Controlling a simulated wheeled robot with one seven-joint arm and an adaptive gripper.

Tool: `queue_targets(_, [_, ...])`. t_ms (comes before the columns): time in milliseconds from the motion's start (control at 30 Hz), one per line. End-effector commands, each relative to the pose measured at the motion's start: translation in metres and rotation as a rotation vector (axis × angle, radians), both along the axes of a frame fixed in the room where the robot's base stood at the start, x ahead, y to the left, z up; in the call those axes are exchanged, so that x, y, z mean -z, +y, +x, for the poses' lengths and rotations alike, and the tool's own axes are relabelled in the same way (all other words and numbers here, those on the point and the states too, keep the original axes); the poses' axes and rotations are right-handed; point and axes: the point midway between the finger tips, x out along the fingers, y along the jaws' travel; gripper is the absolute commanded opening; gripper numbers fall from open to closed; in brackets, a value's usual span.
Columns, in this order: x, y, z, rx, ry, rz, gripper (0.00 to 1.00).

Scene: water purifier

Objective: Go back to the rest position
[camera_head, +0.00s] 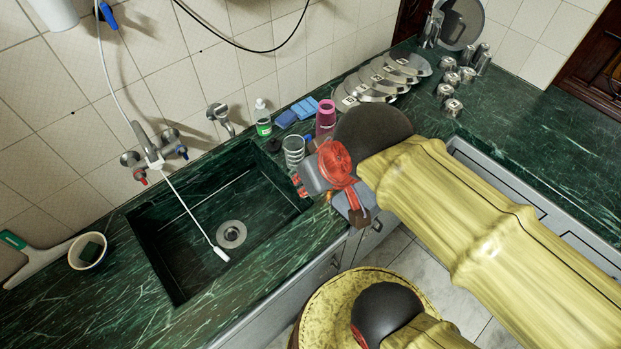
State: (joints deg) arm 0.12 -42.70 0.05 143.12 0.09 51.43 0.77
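My yellow-covered arm reaches in from the lower right over the counter's front edge. Its red and grey wrist hangs by the right end of the sink, beside a clear ribbed glass (294,150). My gripper (357,212) points down near the counter's front edge and is partly hidden by the wrist. Its fingers are too small and covered to tell open from shut, and I see nothing held in it.
The dark green counter (75,310) holds a sink (190,255) with a white hose tip inside. A soap bottle (262,118), a pink cup (325,116), stacked metal plates (372,86) and several metal cups (453,107) stand near the wall. A bowl (88,251) is at left.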

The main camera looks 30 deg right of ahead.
Motion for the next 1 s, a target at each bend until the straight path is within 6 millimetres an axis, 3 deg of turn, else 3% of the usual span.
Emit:
queue_targets(333, [0.001,0.000,-0.002,-0.016,-0.001,-0.010,0.16])
queue_targets(600, [0.032,0.000,-0.002,-0.015,0.000,-0.008,0.16])
queue_targets(1000, [0.032,0.000,-0.002,-0.015,0.000,-0.008,0.16])
